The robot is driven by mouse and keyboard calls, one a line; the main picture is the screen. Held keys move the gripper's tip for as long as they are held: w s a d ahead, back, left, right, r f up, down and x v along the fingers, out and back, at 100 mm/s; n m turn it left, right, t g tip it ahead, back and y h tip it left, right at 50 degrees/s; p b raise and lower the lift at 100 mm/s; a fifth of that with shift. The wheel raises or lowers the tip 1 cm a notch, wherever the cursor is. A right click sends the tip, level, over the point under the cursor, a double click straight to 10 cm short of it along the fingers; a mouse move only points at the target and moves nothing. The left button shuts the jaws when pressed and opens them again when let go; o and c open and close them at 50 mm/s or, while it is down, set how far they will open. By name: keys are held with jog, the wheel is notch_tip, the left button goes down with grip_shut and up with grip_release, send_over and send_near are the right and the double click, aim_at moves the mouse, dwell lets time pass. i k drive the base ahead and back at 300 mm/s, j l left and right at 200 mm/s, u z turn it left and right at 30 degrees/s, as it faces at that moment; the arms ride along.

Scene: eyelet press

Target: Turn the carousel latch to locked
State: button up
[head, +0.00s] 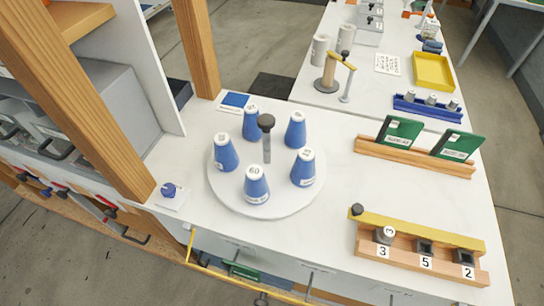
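The carousel (225,192) is a round white disc on the white worktop, with several blue cones standing in a ring on it. A grey post with a dark round knob (267,121) rises at its middle. A small blue knob (168,189) sits on a white plate (173,204) left of the carousel, beside the wooden post. It looks like the latch, but its marks are too small to read, so I cannot tell which way it is set. My gripper is not in view.
A wooden post (95,110) and a white panel stand close left of the blue knob. A wooden block with a yellow bar (420,230) and a rack of green cards (400,130) are at the right. The worktop between carousel and block is clear.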

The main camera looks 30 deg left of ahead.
aim_at(168, 189)
jog(key=u, duration=1.45)
